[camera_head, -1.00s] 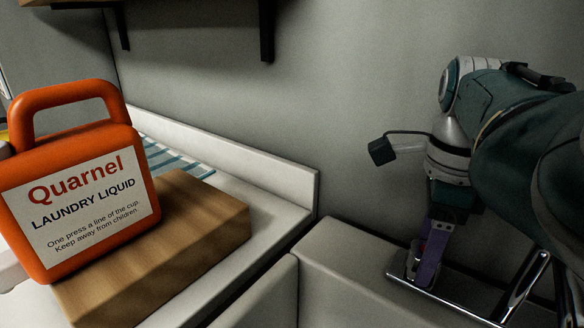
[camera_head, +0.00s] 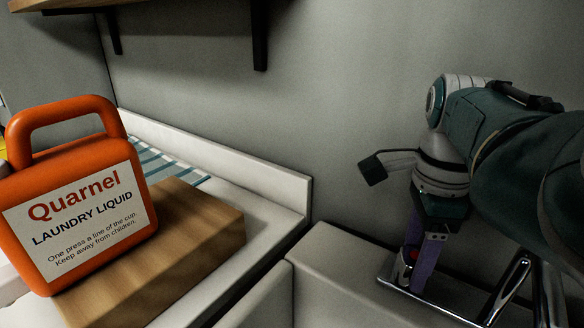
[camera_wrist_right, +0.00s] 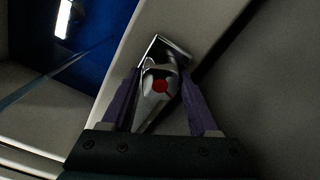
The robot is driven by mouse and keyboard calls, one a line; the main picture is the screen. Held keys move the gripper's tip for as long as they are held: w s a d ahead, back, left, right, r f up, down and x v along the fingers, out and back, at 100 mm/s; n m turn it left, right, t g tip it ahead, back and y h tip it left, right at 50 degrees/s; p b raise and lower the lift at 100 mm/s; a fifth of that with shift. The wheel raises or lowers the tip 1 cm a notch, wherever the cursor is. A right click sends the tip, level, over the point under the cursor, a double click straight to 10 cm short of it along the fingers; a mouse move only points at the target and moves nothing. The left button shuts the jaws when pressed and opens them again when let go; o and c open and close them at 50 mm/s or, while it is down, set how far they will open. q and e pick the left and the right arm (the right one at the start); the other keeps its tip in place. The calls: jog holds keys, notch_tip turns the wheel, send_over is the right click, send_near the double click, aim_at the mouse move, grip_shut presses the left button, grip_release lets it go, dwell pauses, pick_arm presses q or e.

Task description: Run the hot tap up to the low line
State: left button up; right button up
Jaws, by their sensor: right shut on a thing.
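The hot tap is a chrome lever handle with a red dot (camera_wrist_right: 160,86), seen in the right wrist view between my purple fingers. In the head view its chrome base (camera_head: 440,305) and spout (camera_head: 512,285) stand on the pale sink ledge at the lower right. My right gripper (camera_head: 411,275) points down and is shut on the tap handle; it also shows in the right wrist view (camera_wrist_right: 163,92). The fingers hide part of the handle in the head view. My left gripper is not in view. The sink bowl, its low line and any water are not clearly shown.
An orange Quarnel laundry liquid jug (camera_head: 75,190) stands on a wooden block (camera_head: 185,250) on the white counter (camera_head: 265,215) at left. A striped cloth (camera_head: 165,160) lies behind it. A shelf bracket (camera_head: 259,35) hangs above. The wall is close behind the tap.

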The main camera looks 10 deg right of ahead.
jog(key=n+p, duration=0.1)
jog(key=n, duration=0.1)
jog(key=shift+r+n+p, duration=0.15)
jog(key=shift+n+p, duration=0.15)
jog(key=shift+n, duration=0.5)
jog(key=shift+p, duration=0.3)
jog(key=o, duration=1.4)
